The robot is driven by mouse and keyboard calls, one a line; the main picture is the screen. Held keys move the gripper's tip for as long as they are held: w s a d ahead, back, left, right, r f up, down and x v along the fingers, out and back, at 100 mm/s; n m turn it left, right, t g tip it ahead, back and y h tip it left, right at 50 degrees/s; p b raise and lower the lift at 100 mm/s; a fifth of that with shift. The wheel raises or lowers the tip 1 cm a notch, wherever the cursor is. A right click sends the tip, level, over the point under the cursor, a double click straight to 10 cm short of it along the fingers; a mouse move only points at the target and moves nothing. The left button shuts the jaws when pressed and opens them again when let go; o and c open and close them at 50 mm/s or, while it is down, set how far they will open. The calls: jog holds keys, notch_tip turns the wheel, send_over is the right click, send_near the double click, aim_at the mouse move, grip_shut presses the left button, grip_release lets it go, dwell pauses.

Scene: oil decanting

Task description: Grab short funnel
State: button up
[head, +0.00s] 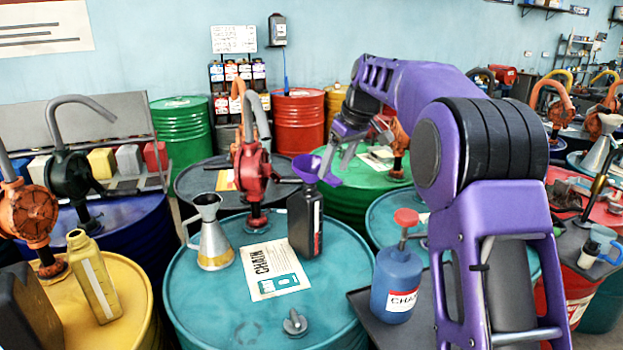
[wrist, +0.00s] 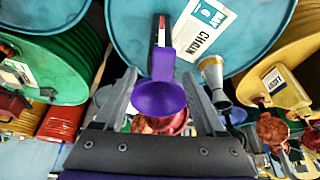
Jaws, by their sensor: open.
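A short purple funnel (head: 308,168) sits in the mouth of a black bottle (head: 305,222) on the teal drum (head: 200,290). In the wrist view, the funnel (wrist: 160,98) shows its wide cup between my fingers, with its narrower part toward the bottle. My gripper (head: 338,158) is open, close to the right side of the funnel in the head view. In the wrist view, my gripper (wrist: 158,78) has a finger on each side of the funnel, with visible gaps. I cannot tell how deep the fingers reach around it.
A red hand pump (head: 252,165) rises behind. A blue CHAIN can (head: 398,285) stands at the right. The front of the teal drum is mostly clear.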

jog(key=x, duration=0.7)
jog(key=shift+s+b, duration=0.2)
jog(key=shift+b, duration=0.1)
grip_shut()
